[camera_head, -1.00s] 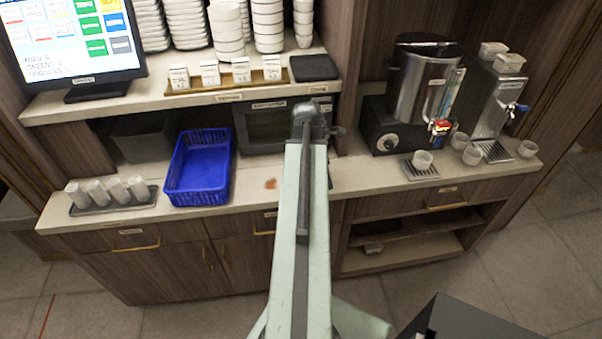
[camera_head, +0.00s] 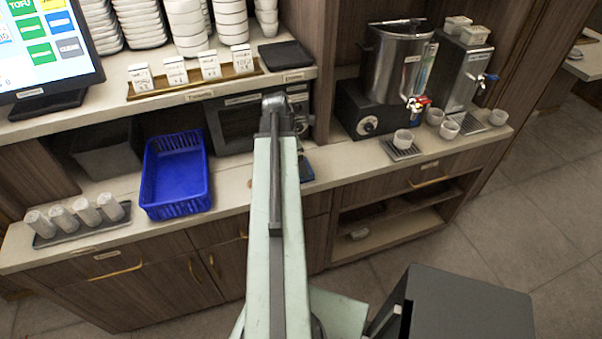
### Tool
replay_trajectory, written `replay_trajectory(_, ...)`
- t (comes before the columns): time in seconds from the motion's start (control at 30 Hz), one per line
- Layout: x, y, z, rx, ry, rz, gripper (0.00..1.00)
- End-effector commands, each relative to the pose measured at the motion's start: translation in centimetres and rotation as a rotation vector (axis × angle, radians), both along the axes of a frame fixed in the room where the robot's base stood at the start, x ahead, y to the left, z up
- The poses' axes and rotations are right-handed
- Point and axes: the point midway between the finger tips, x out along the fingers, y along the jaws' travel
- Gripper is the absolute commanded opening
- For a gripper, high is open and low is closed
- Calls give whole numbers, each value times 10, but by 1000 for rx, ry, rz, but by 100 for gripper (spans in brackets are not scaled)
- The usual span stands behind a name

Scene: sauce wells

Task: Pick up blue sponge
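A small dark blue item (camera_head: 306,171), which looks like the blue sponge, lies on the lower counter just right of my arm. Its left part may be hidden behind the arm. My gripper (camera_head: 285,108) is at the far end of my pale green arm, in front of the microwave and left of the wooden divider. I see it from behind, and its fingers are hidden, so I cannot tell whether it is open or holds anything.
A steel urn (camera_head: 396,66) and small cups stand right. The microwave (camera_head: 238,122) is behind. Counter right of the blue item is clear.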

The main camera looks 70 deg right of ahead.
Motion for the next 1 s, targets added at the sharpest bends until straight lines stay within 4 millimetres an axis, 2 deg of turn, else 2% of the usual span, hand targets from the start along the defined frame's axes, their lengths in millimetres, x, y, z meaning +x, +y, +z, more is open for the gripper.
replay_trajectory(0.03, -1, -2, -14, 0, 0, 0, 100)
replay_trajectory(0.2, -5, -7, -43, 0, 0, 0, 100)
replay_trajectory(0.3, -6, -8, -47, -1, 0, 1, 100)
replay_trajectory(0.47, -6, -8, -43, 0, 0, 2, 100)
replay_trajectory(0.5, -6, -8, -43, 0, 0, 2, 97)
replay_trajectory(0.7, -6, -8, -43, 0, 0, 2, 45)
replay_trajectory(0.73, -6, -8, -43, 0, 0, 2, 45)
replay_trajectory(0.77, -6, -8, -43, 0, 0, 2, 39)
replay_trajectory(1.0, -6, -8, -38, 0, 0, 3, 39)
